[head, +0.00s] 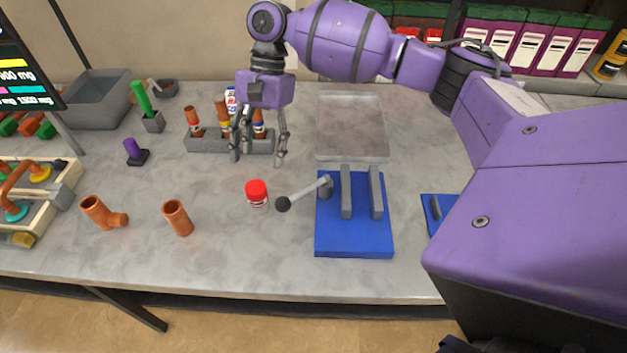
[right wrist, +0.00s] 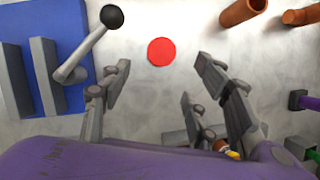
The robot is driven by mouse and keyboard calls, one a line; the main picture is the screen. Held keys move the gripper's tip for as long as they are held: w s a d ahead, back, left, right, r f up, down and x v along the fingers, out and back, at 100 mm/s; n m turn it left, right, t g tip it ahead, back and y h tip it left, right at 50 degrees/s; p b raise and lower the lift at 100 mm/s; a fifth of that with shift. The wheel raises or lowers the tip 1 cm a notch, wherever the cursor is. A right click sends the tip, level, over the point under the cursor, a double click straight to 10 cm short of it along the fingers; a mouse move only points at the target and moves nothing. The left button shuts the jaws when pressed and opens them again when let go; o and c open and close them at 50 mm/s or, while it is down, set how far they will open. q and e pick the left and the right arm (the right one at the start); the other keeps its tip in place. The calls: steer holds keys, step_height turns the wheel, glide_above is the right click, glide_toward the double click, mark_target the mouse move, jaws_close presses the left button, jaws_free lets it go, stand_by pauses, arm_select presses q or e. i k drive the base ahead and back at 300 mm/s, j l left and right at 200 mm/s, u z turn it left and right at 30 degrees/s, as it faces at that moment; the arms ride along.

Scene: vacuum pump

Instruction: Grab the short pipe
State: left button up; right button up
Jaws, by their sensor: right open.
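The short pipe (head: 178,218) is a straight orange-brown tube standing upright on the grey table, left of the red-lidded jar. It also shows at the top of the right wrist view (right wrist: 241,12). A branched orange pipe (head: 103,213) lies to its left, and part of it shows in the right wrist view (right wrist: 300,16). My right gripper (head: 257,153) points down over the table, open and empty, behind and to the right of the short pipe and apart from it. Its spread fingers (right wrist: 163,75) show in the right wrist view. My left gripper is not in view.
A red-lidded jar (head: 257,193) stands in front of my right gripper. A blue base (head: 354,246) with a black-knobbed lever is to its right. A grey rack (head: 203,144) with several tubes stands behind the fingers. The table around the short pipe is clear.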

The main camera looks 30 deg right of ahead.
mark_target(193, 119)
steer(key=k+j, duration=0.25)
steer(key=k, duration=0.2)
steer(key=k+j, duration=0.25)
steer(key=k, duration=0.25)
